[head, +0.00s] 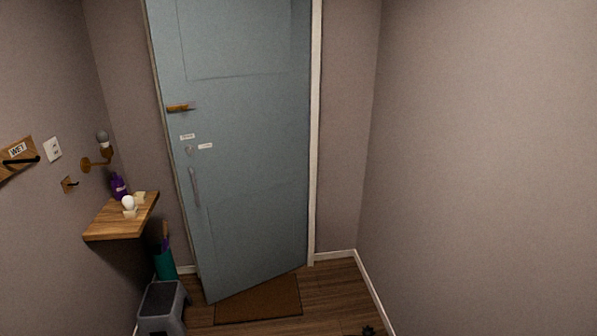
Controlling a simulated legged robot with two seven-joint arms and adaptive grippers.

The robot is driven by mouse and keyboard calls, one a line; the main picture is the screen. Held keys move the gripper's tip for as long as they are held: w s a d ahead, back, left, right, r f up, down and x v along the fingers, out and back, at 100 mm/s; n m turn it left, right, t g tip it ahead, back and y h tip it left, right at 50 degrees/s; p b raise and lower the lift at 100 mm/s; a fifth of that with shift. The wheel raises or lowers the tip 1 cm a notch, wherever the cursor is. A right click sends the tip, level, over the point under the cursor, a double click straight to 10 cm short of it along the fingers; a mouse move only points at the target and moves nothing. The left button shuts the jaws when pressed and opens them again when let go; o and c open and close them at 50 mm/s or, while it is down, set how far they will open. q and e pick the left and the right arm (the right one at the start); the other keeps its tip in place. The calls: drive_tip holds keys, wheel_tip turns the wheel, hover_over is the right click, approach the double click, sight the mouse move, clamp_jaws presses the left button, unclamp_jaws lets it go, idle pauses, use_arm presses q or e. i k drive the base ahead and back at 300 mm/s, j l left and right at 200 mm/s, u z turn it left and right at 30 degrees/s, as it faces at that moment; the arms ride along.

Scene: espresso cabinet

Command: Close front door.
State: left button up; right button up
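The front door (255,160) is a pale blue panel in the middle of the head view. It stands ajar: its left edge is swung toward me, and its bottom edge slants across the doormat. Its right edge is by the white door frame (315,130). A brass handle (180,107) is on its upper left, with a lock (189,149) and a long pull bar (195,187) below. Neither of my grippers can be made out in this view.
A brown doormat (270,300) lies under the door. At left are a wooden shelf (105,225) with small items, a grey step stool (162,305) and a teal umbrella bin (165,264). A small dark object (368,331), unclear, is at the bottom edge. Floor at right is clear.

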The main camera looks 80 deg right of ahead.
sight(241, 68)
drive_tip(key=z, duration=2.5)
drive_tip(key=i, duration=0.05)
